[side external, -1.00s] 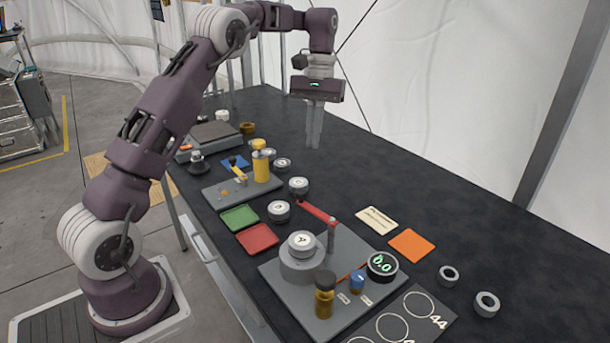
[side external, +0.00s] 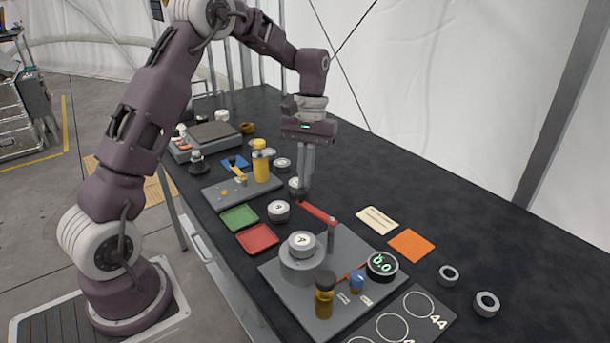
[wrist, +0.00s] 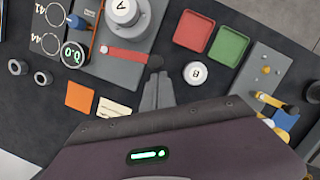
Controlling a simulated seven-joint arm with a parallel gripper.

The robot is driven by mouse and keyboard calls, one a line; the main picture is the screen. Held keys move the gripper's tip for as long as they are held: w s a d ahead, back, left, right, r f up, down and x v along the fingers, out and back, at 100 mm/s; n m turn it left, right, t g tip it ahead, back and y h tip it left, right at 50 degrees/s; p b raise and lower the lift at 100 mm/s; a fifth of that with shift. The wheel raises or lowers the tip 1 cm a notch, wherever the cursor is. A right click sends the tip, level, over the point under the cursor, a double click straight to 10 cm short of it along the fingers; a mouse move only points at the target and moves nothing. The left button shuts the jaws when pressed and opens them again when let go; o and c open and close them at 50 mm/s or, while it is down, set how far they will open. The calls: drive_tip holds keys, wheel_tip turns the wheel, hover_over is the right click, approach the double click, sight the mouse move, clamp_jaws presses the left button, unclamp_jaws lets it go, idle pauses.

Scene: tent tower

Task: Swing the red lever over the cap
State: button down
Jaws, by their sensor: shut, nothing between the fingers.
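The red lever (side external: 317,212) is joined to a grey post on the grey base plate (side external: 352,243) and points away from the cap. The cap (side external: 302,240), light grey and marked "A" or "4", sits on a round grey holder on that plate. In the wrist view the lever (wrist: 124,56) ends in a dark knob (wrist: 155,61) just beyond my fingertips. My gripper (side external: 303,190) is shut and empty, pointing down close to the lever's free end. I cannot tell whether the fingers touch the lever. The cap (wrist: 123,12) also shows in the wrist view.
A display reading 0.0 (side external: 382,265), a blue knob (side external: 357,281) and an amber bottle (side external: 325,297) stand on the plate. Red (side external: 257,239) and green (side external: 240,218) trays lie nearby, with a white-topped cap (side external: 279,211) beside them. An orange square (side external: 411,245) lies right.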

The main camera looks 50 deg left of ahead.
drive_tip(key=shift+s, duration=0.15)
drive_tip(key=shift+s+d+n+t+h, duration=0.2)
drive_tip(key=shift+s+d+n+t, duration=0.2)
drive_tip(key=shift+s+d+n, duration=1.25)
drive_tip(key=shift+s+d+n+t+h, duration=0.3)
drive_tip(key=shift+s+d+n, duration=0.8)
drive_tip(key=shift+s+n, duration=1.15)
drive_tip(key=shift+s+d+n+t+h, duration=0.1)
drive_tip(key=shift+s+d+n+t, duration=0.4)
drive_tip(key=shift+s+d+n, duration=1.15)
drive_tip(key=shift+s+a+n, duration=0.2)
drive_tip(key=shift+n, duration=0.25)
